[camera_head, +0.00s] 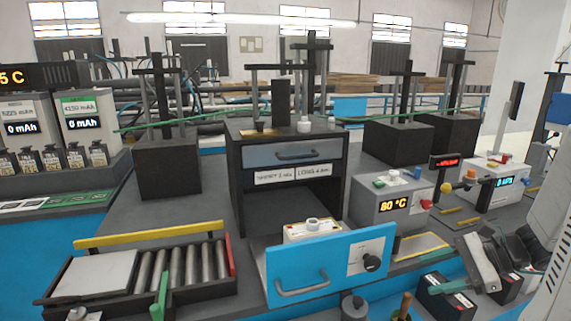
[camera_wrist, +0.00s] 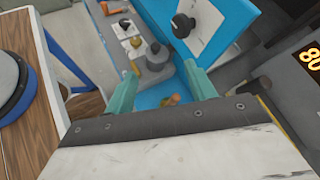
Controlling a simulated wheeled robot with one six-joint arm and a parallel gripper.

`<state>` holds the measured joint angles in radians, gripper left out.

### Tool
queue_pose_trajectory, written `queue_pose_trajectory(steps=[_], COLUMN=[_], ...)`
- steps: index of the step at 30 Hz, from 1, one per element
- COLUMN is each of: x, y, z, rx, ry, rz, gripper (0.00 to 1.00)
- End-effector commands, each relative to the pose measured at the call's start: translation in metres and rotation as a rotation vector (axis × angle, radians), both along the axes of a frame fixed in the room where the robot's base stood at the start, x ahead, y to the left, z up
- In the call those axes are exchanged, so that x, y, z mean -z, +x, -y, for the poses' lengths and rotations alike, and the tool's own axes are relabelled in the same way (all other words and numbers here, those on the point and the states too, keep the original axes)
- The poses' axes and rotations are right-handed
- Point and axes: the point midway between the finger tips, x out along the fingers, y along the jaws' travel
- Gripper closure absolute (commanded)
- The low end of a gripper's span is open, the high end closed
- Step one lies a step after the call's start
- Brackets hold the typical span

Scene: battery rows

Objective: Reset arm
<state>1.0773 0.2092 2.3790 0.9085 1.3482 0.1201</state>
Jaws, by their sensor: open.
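My gripper (camera_wrist: 161,74) shows in the wrist view with its two teal fingers spread apart and nothing between them. In the head view my gripper (camera_head: 447,287) is at the lower right, in front of the bench, with a teal finger pointing left. The far finger is hard to make out there. My white arm link (camera_head: 545,262) runs up along the right edge. In the wrist view a grey weight with a black knob (camera_wrist: 155,57) lies beyond the fingertips, apart from them.
A blue panel (camera_head: 320,262) with a handle and black knob stands left of my gripper. An 80 °C box (camera_head: 392,204) and a second display box (camera_head: 490,183) stand behind. A roller tray (camera_head: 140,278) is at left. Dark batteries (camera_head: 447,298) sit below the gripper.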

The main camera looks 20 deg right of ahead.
Motion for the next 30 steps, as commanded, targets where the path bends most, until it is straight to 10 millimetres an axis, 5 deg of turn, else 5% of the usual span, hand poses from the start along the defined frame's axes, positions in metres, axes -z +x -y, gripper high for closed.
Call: queue_pose_trajectory(steps=[1,6,15,21,30], x=[-0.01,-0.029,-0.067,-0.096,-0.115], y=[-0.004,-0.034,-0.078,-0.095,-0.101], z=[-0.025,-0.084,-0.136,-0.163,-0.197], rx=[-0.137,-0.567,-1.192,-1.448,-1.544], ry=[-0.088,-0.367,-0.869,-1.142,-1.236], rz=[-0.004,-0.01,0.087,0.24,0.414], gripper=[0.45,0.45,0.45,0.45,0.45])
